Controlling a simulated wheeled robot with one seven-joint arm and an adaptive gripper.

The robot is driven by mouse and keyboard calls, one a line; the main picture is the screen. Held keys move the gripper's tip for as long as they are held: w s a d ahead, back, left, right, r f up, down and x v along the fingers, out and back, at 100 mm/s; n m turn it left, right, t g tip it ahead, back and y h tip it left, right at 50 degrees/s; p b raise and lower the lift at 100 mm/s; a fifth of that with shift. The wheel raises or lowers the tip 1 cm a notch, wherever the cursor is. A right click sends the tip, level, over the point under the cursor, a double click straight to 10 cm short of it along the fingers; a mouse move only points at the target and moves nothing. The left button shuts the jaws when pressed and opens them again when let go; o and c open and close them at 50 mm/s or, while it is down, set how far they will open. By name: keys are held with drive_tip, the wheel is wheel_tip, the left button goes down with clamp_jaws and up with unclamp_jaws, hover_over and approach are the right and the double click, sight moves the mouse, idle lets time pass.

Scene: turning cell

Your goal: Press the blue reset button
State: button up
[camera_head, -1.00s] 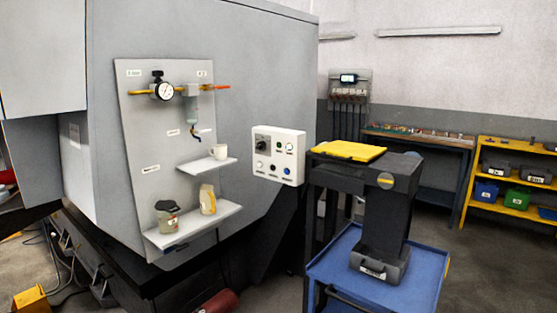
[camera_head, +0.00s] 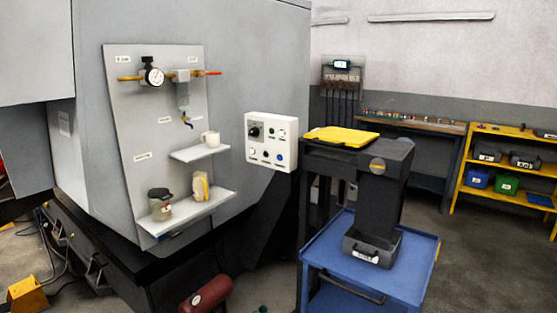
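A white control panel (camera_head: 288,121) is mounted on the grey machine's side near the middle of the head view. The small blue button (camera_head: 279,155) is at the panel's lower right, beside a black one (camera_head: 265,153). The labels are too small to read. Nothing covers the buttons. My gripper is not in view.
A red cylinder (camera_head: 207,295) lies on the floor below.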

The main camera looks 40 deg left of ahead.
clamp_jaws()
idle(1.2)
